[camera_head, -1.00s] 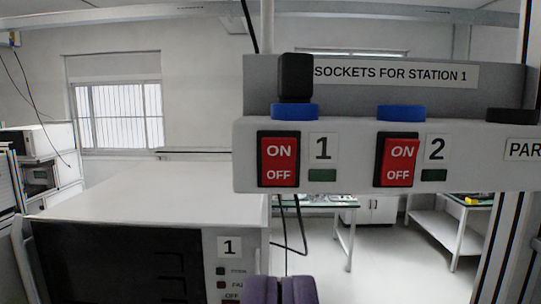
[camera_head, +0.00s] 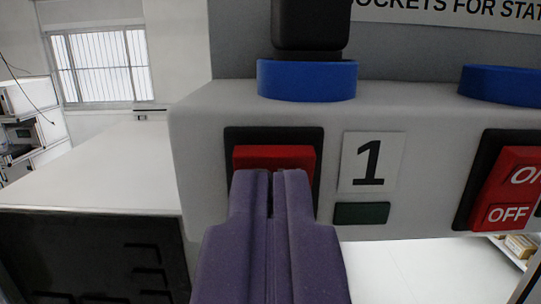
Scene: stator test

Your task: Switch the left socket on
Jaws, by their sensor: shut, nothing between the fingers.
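The left socket's red rocker switch (camera_head: 274,156) sits in a black frame beside the label "1" (camera_head: 370,163). Only its upper edge shows; my gripper covers the rest, including its ON and OFF lettering. My purple gripper (camera_head: 270,178) is shut and empty, with its fingertips in front of the switch. I cannot tell whether they touch it. The small indicator (camera_head: 361,213) under the label is dark green. A black plug (camera_head: 310,25) stands in the blue socket (camera_head: 307,80) above the switch.
The right socket's red switch (camera_head: 512,187) and its blue socket (camera_head: 502,86) are at the right edge. The grey socket box (camera_head: 205,140) fills the middle. A white-topped machine (camera_head: 90,172) stands at lower left, and a window (camera_head: 100,66) is behind.

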